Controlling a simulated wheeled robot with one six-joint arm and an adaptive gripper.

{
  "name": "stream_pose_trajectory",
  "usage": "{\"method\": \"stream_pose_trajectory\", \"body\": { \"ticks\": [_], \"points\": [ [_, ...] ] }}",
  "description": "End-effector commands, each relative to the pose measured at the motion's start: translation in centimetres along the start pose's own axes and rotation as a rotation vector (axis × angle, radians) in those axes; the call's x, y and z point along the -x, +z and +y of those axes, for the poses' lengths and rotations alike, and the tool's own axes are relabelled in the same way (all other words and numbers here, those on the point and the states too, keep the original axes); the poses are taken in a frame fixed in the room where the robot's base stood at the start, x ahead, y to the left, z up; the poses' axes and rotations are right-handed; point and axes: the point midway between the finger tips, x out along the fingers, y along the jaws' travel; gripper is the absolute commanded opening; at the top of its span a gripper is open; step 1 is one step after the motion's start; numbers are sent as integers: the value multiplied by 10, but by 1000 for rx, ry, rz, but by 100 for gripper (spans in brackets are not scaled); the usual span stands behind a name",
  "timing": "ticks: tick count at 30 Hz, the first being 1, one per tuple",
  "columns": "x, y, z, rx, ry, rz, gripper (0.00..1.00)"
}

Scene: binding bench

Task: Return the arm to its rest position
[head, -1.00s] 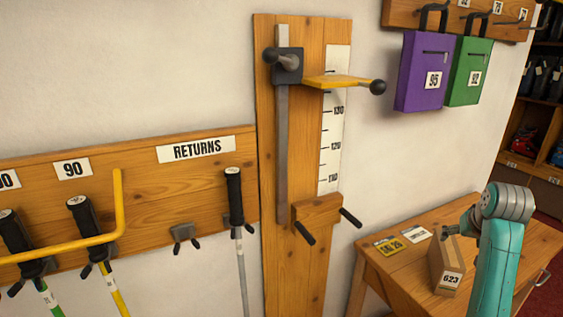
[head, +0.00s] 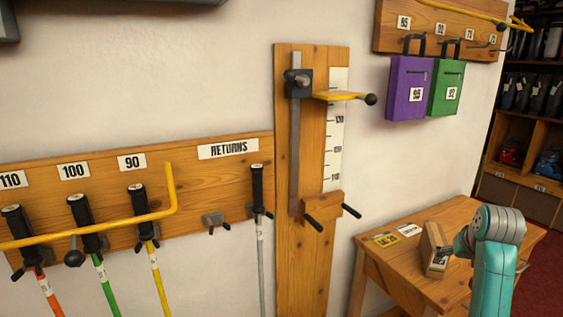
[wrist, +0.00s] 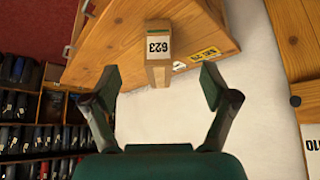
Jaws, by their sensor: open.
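My gripper (wrist: 160,82) is open in the wrist view, its two dark fingers spread wide with nothing held between them. In the head view my teal arm stands at the right, with the gripper (head: 460,247) partly hidden beside the box (head: 432,243). The box rests on the wooden bench (head: 470,215); its exact distance from the fingers is hard to tell.
A yellow tag (head: 385,240) and a white card (head: 408,230) lie on the bench. A measuring board (head: 285,245) with pegs stands left of it. Purple (head: 405,85) and green (head: 446,85) cases hang above. Shelves (head: 530,130) fill the far right.

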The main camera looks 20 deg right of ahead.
Motion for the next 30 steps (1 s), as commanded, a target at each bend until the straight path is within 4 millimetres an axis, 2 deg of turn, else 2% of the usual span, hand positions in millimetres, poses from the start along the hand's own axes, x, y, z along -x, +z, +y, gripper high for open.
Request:
{"method": "stream_pose_trajectory", "body": {
  "ticks": [10, 17, 20, 24, 30],
  "points": [
    [-31, 29, -26, 26, -19, 29, 85],
    [-59, 65, -54, 54, -41, 64, 85],
    [-74, 90, -72, 72, -56, 89, 85],
    [-95, 137, -101, 103, -82, 132, 85],
    [-109, 206, -137, 147, -124, 198, 85]
  ]
}}
